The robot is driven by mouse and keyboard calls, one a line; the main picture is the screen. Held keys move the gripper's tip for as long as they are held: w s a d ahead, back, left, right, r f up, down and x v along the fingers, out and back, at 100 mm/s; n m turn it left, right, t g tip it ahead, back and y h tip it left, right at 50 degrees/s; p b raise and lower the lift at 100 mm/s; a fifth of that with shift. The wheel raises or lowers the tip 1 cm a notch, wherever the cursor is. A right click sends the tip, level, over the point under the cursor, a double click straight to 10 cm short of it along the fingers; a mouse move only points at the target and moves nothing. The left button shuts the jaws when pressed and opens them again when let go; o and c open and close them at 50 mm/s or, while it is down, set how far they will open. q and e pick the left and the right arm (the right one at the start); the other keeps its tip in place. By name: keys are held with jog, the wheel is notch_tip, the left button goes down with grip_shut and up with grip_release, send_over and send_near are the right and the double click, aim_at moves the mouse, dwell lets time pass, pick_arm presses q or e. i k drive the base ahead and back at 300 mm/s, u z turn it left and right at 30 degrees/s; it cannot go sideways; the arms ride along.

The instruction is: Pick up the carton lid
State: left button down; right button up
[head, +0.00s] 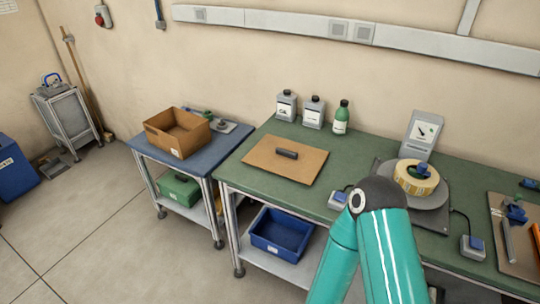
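The carton lid (268,165) appears to be the flat brown square board with a dark handle (287,154) on top. It lies flat on the green bench top, left of the middle. An open, empty-looking brown carton (163,141) stands on the blue-topped cart to its left. Neither gripper shows in the head view. Nothing is seen touching the lid.
My teal arm link rises at the bottom, right of the lid. Two grey bottles (313,113) and a green bottle (341,118) stand behind the lid. A tape reel (416,190) sits on a round plate to the right. A blue bin (281,235) is below.

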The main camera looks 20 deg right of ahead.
aim_at(302, 163)
jog(key=k, duration=1.2)
jog(key=u, duration=0.35)
jog(key=i, duration=1.95)
jog(key=z, duration=0.65)
jog(key=i, duration=0.3)
jog(key=z, duration=0.2)
jog(key=k, duration=0.85)
jog(key=z, duration=0.2)
jog(key=i, duration=0.65)
jog(key=u, duration=0.05)
